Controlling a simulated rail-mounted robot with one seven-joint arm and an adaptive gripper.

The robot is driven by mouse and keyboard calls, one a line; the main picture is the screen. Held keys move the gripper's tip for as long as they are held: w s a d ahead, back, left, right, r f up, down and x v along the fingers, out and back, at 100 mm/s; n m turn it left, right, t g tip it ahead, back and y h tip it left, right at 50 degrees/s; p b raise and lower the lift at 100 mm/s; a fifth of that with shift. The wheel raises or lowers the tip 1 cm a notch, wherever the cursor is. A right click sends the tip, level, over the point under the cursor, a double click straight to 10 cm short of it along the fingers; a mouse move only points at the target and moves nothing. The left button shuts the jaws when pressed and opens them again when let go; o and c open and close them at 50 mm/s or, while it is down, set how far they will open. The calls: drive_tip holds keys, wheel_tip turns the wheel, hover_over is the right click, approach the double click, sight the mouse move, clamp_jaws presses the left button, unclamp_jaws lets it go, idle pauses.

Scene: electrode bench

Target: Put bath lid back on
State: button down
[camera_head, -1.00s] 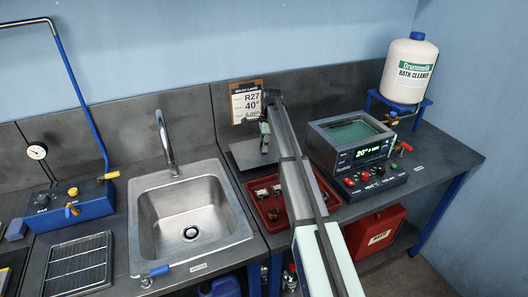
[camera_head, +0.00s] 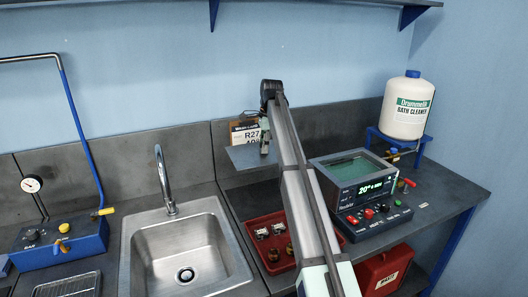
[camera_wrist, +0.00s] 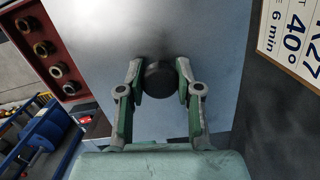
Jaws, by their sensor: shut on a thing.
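The bath lid (camera_head: 247,158) is a flat grey metal plate, raised above the bench in front of the sign in the head view. In the wrist view the lid (camera_wrist: 200,35) fills the middle, with a round black knob (camera_wrist: 160,79) on it. My gripper (camera_wrist: 160,82) is shut on that knob. In the head view my gripper (camera_head: 265,147) is small and partly hidden by my arm. The bath (camera_head: 353,172) is a grey box with a lit display, standing on the bench to the right of my arm. Its top is open and shows greenish liquid.
A red tray (camera_head: 262,228) with small parts lies left of my arm. A sign card (camera_head: 245,130) stands behind the lid. A control box (camera_head: 374,217) sits before the bath. A cleaner bottle (camera_head: 408,106) stands at right, the sink (camera_head: 188,245) at left.

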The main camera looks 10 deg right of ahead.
drive_tip(key=shift+r+p, duration=0.95)
drive_tip(key=shift+r, duration=0.55)
drive_tip(key=shift+a, duration=0.1)
